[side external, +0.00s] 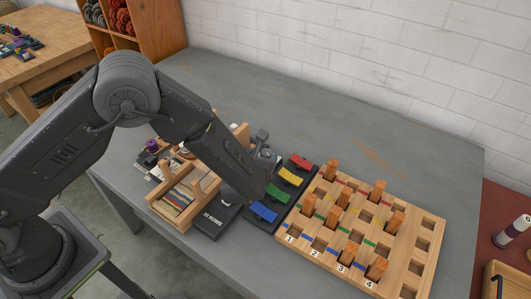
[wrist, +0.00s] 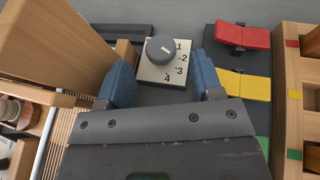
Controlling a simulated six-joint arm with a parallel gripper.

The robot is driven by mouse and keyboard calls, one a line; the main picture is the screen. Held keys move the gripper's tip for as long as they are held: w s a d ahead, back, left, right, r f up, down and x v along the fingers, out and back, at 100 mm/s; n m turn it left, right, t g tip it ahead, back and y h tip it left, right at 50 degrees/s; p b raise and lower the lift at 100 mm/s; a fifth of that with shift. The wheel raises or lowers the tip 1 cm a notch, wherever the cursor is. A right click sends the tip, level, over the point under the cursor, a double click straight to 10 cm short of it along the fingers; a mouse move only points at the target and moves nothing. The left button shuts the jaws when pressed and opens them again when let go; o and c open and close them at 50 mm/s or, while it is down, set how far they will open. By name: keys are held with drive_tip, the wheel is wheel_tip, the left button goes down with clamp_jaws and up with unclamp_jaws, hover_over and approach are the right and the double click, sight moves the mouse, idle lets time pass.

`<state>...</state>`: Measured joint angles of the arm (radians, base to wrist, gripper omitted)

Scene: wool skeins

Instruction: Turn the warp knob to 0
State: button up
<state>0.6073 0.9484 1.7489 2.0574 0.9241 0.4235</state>
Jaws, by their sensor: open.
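In the wrist view the warp knob (wrist: 160,50) is a round grey knob on a pale dial plate (wrist: 153,74) marked 1, 2, 3 and 4 down its right side and bottom. No 0 is readable on the plate. A short light mark shows on the knob's top, but I cannot tell which number it points to. My gripper (wrist: 162,82) is open, its two blue fingers apart on either side of the plate, with nothing held between them. In the side view my arm and gripper hide most of the knob's area.
Red (side external: 301,162), yellow (side external: 290,177), green (side external: 278,195) and blue (side external: 264,212) rocker switches stand right of the knob. Beyond them is a wooden board (side external: 424,219) with slots and upright pegs. A wooden loom frame (side external: 172,215) stands close on the left. The grey table behind is clear.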

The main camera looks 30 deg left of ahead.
sight(266, 152)
drive_tip(key=shift+x, duration=2.1)
drive_tip(key=c, duration=0.9)
drive_tip(key=shift+o, duration=0.2)
drive_tip(key=shift+r+n+y, duration=0.1)
drive_tip(key=shift+n+y, duration=0.7)
drive_tip(key=shift+y, duration=0.2)
drive_tip(key=o, duration=0.9)
drive_tip(key=shift+c, duration=0.2)
drive_tip(key=shift+d, duration=0.1)
